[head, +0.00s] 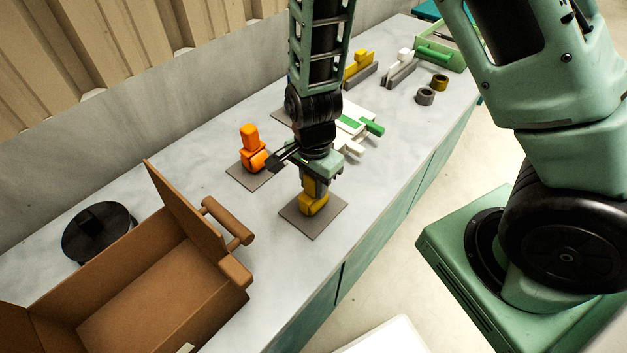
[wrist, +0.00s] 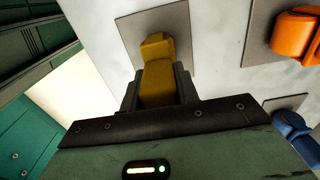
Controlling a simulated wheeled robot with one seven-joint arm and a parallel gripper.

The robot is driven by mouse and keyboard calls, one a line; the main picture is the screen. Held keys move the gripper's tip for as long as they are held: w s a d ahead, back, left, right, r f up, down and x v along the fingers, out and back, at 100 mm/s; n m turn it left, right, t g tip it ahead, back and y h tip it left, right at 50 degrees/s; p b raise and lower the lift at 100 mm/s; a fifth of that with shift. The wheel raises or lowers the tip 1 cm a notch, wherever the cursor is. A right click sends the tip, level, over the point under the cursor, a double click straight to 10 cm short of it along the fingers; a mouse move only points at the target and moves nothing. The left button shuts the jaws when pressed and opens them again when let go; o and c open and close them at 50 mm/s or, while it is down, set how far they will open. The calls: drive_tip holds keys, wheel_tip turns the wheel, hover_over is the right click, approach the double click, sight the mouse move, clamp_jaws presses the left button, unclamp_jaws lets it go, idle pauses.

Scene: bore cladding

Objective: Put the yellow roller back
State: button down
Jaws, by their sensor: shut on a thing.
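The yellow roller (head: 312,205) is upright beneath my gripper, its rounded end low over a square grey plate (head: 331,222). My gripper (head: 315,184) points down and is shut on the roller's upper part. In the wrist view the yellow roller (wrist: 157,80) sits between both fingers of my gripper (wrist: 158,92), with the grey plate (wrist: 180,25) beyond it. I cannot tell whether the roller touches the plate. My fingers hide part of its handle.
An orange roller (head: 250,145) stands on its own plate to the left. A blue thing (wrist: 291,128) shows in the wrist view. An open brown box (head: 150,290) and a black round object (head: 97,232) are at front left. White and green parts (head: 357,127) lie behind my gripper.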

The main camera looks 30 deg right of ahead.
drive_tip(key=shift+f, duration=0.1)
drive_tip(key=shift+f, duration=0.15)
drive_tip(key=c, duration=1.1)
unclamp_jaws()
drive_tip(key=shift+o, duration=0.2)
drive_tip(key=shift+b, duration=0.4)
wheel_tip(320, 180, up, 17)
drive_tip(key=p, duration=0.2)
drive_tip(key=s+a+r+n, duration=0.2)
drive_tip(key=s+a+n, duration=0.1)
drive_tip(key=s+n, duration=0.5)
drive_tip(key=s+a+r+n, duration=0.2)
drive_tip(key=s+n, duration=0.6)
drive_tip(key=n, duration=0.5)
drive_tip(key=shift+a+r+y, duration=0.2)
drive_tip(key=shift+a+y, duration=0.1)
drive_tip(key=shift+a, duration=0.35)
